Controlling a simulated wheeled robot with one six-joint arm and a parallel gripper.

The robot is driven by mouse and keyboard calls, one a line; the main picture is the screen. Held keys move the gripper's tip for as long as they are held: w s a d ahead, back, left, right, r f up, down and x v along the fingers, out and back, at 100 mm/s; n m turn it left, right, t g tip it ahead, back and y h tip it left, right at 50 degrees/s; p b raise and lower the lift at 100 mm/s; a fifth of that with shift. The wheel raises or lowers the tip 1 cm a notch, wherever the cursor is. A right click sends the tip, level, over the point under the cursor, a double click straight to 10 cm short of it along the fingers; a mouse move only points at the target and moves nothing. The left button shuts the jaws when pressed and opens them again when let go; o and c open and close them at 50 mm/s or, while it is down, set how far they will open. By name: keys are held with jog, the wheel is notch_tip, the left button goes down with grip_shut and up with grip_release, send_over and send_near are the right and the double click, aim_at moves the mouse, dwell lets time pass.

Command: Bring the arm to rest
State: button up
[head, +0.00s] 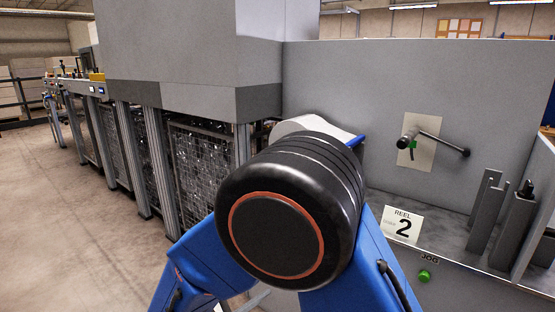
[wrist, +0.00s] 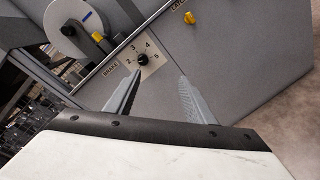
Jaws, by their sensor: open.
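My arm, blue with a large black joint, fills the lower middle of the head view. My gripper is hidden there. In the wrist view my gripper (wrist: 160,84) is open, its two grey fingers apart with nothing between them. The fingers point toward a grey machine panel (wrist: 225,65). A black brake dial (wrist: 142,59) on a white numbered plate shows just beyond the left fingertip. I cannot tell how far the fingertips are from the panel.
In the head view a crank lever (head: 436,143), a "REEL 2" sign (head: 402,225) and a green jog button (head: 425,276) are at right. Grey metal uprights (head: 512,230) stand beside them. A mesh-guarded machine (head: 200,155) is behind my arm. Floor (head: 70,220) at left is clear.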

jog(key=s+d+r+m+g+y, duration=0.1)
jog(key=s+d+r+m+g, duration=0.25)
jog(key=d, duration=0.85)
jog(key=w+d+r+m+g+y, duration=0.15)
jog(key=d+m+g, duration=0.35)
jog(key=d, duration=0.8)
jog(key=s+d+r+m+y, duration=0.2)
jog(key=s+d+m+y, duration=0.2)
jog(key=s, duration=0.4)
jog(key=s+d+r+m+t+y, duration=0.1)
jog(key=s+d+r+m+y, duration=0.1)
jog(key=s+d+m+y, duration=0.3)
jog(key=s+d, duration=0.1)
jog(key=s, duration=0.2)
jog(key=shift+d+r, duration=0.15)
jog(key=shift+r, duration=0.15)
